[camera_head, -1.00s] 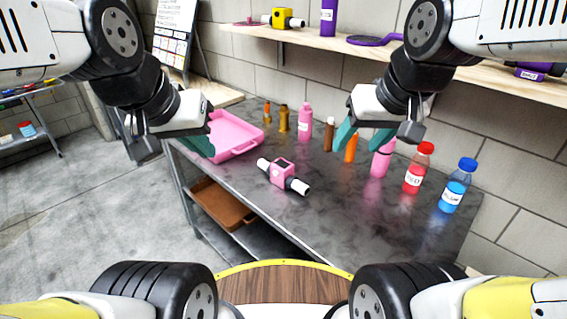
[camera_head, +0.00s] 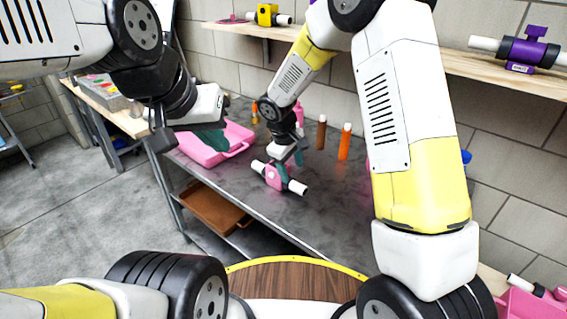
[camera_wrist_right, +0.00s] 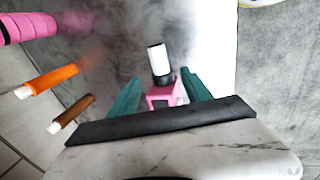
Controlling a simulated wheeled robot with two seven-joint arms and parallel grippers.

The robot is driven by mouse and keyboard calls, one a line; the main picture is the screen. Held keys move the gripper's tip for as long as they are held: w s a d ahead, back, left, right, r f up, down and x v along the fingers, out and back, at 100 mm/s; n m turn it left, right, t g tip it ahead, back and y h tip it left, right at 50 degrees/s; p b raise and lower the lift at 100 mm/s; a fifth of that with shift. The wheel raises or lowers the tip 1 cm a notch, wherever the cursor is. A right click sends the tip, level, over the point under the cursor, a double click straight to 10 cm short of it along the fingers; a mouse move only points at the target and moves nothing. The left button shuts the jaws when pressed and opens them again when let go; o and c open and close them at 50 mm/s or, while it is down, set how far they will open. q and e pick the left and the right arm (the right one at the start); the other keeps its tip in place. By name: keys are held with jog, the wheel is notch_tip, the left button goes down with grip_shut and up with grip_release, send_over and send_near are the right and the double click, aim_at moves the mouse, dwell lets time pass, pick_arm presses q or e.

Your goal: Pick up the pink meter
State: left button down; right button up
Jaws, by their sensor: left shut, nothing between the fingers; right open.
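The pink meter (camera_head: 274,176), a pink block with white pipe ends, lies on the grey metal table (camera_head: 330,215). My right gripper (camera_head: 288,154) is open just above and behind it. In the right wrist view the meter's pink body (camera_wrist_right: 163,94) sits between the two teal fingers (camera_wrist_right: 158,92), with one white pipe end beyond them. I cannot tell whether the fingers touch it. My left gripper (camera_head: 213,138) is shut and empty above the pink tray (camera_head: 200,152), left of the meter.
An orange bottle (camera_head: 344,141) and a brown bottle (camera_head: 321,132) stand behind the meter. A shelf (camera_head: 400,60) above holds a yellow meter (camera_head: 268,15) and a purple meter (camera_head: 520,50). A brown tray (camera_head: 212,208) is under the table. The table front is clear.

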aim_at(294, 183)
jog(key=x, duration=0.8)
jog(key=shift+c, duration=0.3)
grip_shut()
